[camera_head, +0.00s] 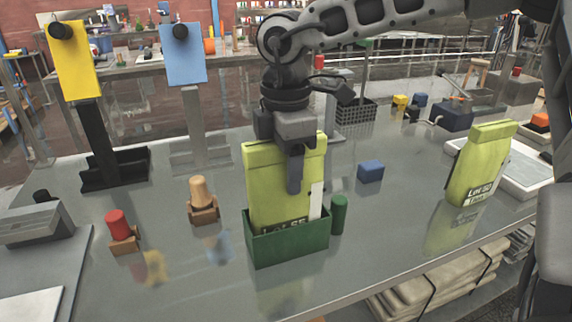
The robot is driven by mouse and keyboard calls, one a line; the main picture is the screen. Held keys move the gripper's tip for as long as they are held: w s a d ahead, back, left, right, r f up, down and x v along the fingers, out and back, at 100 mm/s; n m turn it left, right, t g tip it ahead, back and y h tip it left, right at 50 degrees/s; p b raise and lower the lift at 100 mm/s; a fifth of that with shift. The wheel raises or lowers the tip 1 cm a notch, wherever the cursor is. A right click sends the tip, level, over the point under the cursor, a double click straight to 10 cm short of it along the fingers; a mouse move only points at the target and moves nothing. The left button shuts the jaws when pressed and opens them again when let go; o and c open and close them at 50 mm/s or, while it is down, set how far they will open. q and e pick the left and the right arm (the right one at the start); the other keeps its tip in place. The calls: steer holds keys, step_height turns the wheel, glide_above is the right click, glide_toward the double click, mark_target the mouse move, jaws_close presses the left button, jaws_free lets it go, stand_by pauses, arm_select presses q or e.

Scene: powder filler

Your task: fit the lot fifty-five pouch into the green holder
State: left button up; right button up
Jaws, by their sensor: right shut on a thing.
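The lime-green lot 55 pouch (268,185) stands upright with its lower part inside the green holder (290,246) at the middle of the table. The label at its base is partly hidden behind the holder's front wall. My right gripper (295,185) comes down from above and is shut on the pouch at its upper edge, with one finger showing on the front face. Whether the pouch touches the holder's floor is hidden. A second lime-green pouch, marked Lot 50 (480,165), stands at the right. My left gripper is not in view.
A dark green cylinder (339,214) stands close to the holder's right side. A blue block (370,171) lies behind it. Wooden-based red (118,225) and tan (200,192) pegs stand left. Yellow (73,65) and blue (184,55) panels stand on stands behind. The front table is clear.

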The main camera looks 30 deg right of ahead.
arm_select(q)
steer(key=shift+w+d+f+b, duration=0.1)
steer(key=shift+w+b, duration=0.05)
steer(key=shift+b, duration=0.4)
arm_select(e)
steer(key=shift+f, duration=0.5)
steer(key=shift+r, duration=0.1)
steer(key=o, duration=1.2)
steer(key=shift+c, duration=0.2)
steer(key=shift+o, duration=0.3)
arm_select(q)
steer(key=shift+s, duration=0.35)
arm_select(e)
steer(key=shift+r, duration=0.15)
